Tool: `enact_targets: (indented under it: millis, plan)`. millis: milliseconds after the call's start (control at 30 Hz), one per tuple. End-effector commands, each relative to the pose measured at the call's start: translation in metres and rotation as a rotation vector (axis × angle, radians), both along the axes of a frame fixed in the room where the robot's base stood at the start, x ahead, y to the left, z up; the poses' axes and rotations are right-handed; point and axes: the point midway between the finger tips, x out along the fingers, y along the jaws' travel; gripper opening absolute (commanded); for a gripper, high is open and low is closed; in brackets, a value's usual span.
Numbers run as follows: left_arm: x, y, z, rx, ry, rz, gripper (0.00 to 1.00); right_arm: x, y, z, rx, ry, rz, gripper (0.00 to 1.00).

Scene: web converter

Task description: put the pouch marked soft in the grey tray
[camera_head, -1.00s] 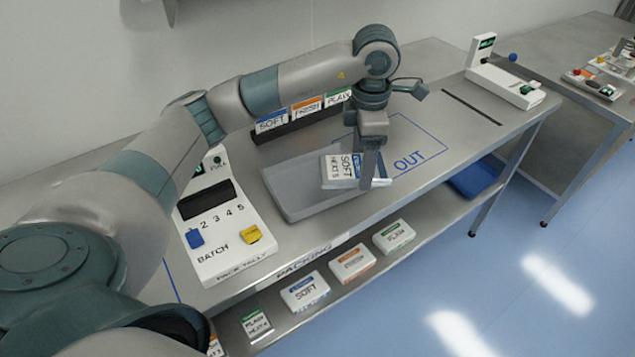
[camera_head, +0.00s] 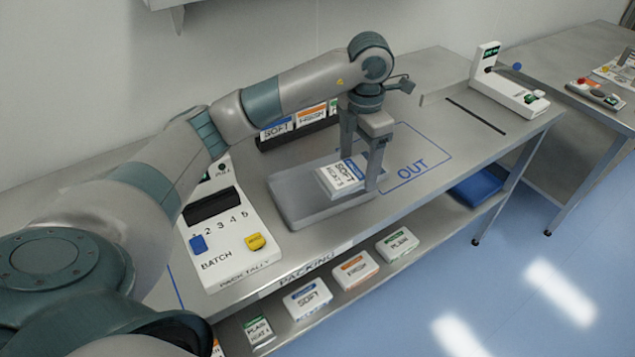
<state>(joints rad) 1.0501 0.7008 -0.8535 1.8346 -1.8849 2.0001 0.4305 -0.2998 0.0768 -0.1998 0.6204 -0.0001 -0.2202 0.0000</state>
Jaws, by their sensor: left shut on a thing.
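The white pouch marked SOFT (camera_head: 340,178), with a blue band, is at the right part of the grey tray (camera_head: 293,204). It looks slightly tilted, and I cannot tell whether it touches the tray floor. My left gripper (camera_head: 364,172) points down and is shut on this pouch. One finger hides part of the pouch's right side. The rest of the tray looks empty. My right gripper is not in view.
A batch panel (camera_head: 232,240) stands left of the tray. A rack of SOFT, FRESH and another card (camera_head: 277,128) stands behind it. A blue OUT outline (camera_head: 425,150) lies to the right. More pouches (camera_head: 307,298) lie on the lower shelf.

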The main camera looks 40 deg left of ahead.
Motion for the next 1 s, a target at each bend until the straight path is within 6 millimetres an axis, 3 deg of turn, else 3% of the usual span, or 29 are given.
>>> enact_targets:
  millis: [500, 700, 1000]
  plan:
    - [-0.016, 0.089, -0.051, 0.001, 0.004, 0.003, 0.44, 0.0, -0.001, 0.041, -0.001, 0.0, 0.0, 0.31]
    - [-0.017, 0.1, -0.06, 0.0, 0.0, -0.001, 0.44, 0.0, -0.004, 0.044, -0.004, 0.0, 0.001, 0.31]
    - [-0.016, 0.1, -0.061, 0.0, -0.001, -0.001, 0.44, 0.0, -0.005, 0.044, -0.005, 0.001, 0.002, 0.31]
